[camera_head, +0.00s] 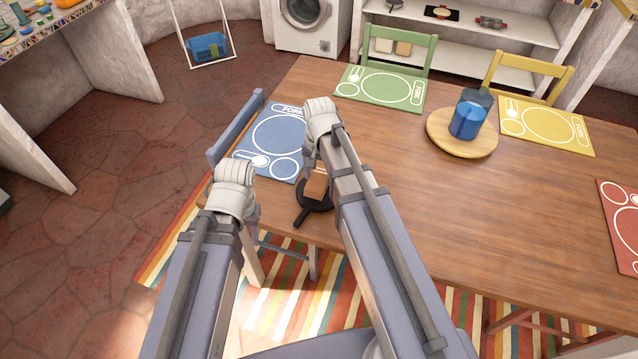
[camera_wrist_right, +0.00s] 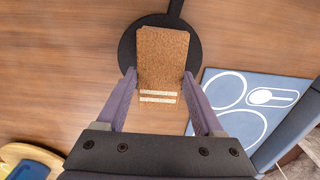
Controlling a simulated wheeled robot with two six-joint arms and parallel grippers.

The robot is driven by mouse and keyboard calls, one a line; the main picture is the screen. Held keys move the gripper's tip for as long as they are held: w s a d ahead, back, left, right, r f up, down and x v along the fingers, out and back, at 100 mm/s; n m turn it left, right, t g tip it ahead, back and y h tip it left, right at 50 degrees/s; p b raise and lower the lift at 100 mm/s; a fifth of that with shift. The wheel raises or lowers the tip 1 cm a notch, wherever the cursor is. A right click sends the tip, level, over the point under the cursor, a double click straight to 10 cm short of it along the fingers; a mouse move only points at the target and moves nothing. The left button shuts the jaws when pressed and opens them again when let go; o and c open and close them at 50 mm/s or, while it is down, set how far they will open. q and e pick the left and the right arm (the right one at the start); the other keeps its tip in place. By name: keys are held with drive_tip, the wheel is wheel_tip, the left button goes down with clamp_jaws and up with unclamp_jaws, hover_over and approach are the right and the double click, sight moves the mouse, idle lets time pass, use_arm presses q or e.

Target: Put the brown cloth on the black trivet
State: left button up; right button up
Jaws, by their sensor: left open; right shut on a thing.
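The brown cloth (camera_wrist_right: 162,55) has two pale stripes near one end. It also shows in the head view (camera_head: 316,184). My right gripper (camera_wrist_right: 159,78) is shut on it, with one finger at each side edge. The round black trivet (camera_wrist_right: 127,48) with a straight handle is under the cloth in the wrist view; I cannot tell whether they touch. In the head view the trivet (camera_head: 313,203) lies near the table's front left edge, partly hidden by my right arm. My left gripper (camera_head: 252,212) is open, left of the trivet, and its fingertips are mostly hidden.
A blue placemat (camera_head: 262,160) lies behind the trivet, with a blue chair (camera_head: 222,142) at its side. A round wooden board (camera_head: 446,140) holding a blue cup (camera_head: 468,121) stands further right. The table (camera_head: 480,220) is bare between the trivet and the red placemat (camera_head: 622,215).

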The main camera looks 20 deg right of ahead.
sight(319, 177)
drive_tip(key=shift+f+b, duration=1)
drive_tip(key=shift+f, duration=0.4)
drive_tip(key=shift+f, duration=0.2)
drive_tip(key=o, duration=1.3)
drive_tip(key=shift+r, duration=0.1)
wheel_tip(319, 177, up, 12)
drive_tip(key=p, duration=1.2)
drive_tip(key=shift+r, duration=0.15)
drive_tip(key=s+a+n+h, duration=0.1)
drive_tip(key=s+a+n, duration=0.9)
drive_tip(key=s, duration=0.4)
drive_tip(key=shift+s+a+n, duration=0.15)
drive_tip(key=shift+a+n, duration=0.05)
drive_tip(key=shift+n, duration=0.1)
